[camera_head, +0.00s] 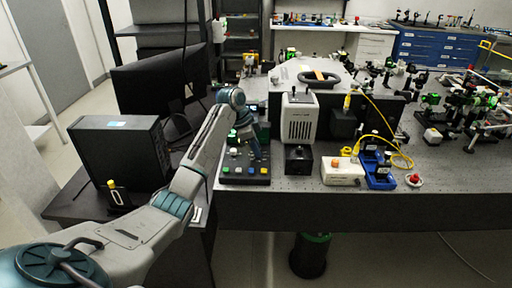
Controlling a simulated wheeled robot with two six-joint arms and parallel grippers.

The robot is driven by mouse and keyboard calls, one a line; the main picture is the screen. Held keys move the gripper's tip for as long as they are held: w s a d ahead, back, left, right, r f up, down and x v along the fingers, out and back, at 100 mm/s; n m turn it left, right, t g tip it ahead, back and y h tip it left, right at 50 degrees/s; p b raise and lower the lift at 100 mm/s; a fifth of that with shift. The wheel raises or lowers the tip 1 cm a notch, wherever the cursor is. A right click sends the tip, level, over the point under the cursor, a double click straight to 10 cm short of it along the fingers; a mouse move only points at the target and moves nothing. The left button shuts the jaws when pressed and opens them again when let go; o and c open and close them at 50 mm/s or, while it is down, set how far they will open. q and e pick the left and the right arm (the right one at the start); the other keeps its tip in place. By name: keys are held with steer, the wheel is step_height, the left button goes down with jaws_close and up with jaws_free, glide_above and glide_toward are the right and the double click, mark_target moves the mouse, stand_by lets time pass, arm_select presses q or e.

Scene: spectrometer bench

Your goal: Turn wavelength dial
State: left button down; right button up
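My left arm reaches in from the lower left, and its gripper (257,152) points down over a dark control box (232,179) with several coloured buttons or knobs along its front. The gripper is small and dark here, so I cannot tell whether it is open or shut, or whether it touches the box. The gripper and wrist hide part of the box's upper side. I cannot make out which part is the wavelength dial. My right gripper is not in view.
Right of the gripper stand a white instrument (299,122), a small black box (298,160) and a white box with an orange knob (341,172). A yellow cable (385,112) loops over blue mounts (379,172). A black computer case (118,153) stands at left.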

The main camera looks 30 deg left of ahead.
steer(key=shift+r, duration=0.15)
arm_select(q)
steer(key=shift+w+r+m+p, duration=0.1)
steer(key=shift+r+m+p, duration=0.05)
steer(key=shift+m+p, duration=0.6)
steer(key=shift+m+g+h, duration=0.3)
steer(key=shift+m+g, duration=0.2)
steer(key=shift+m, duration=0.35)
steer(key=m, duration=0.1)
steer(key=m+g+p, duration=0.1)
steer(key=m, duration=0.1)
steer(key=m+g, duration=0.1)
steer(key=m, duration=0.1)
steer(key=shift+w, duration=0.25)
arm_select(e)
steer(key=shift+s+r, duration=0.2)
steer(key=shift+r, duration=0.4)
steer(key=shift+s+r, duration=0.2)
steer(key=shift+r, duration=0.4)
arm_select(q)
steer(key=shift+m, duration=0.4)
steer(key=c, duration=1.2)
jaws_free()
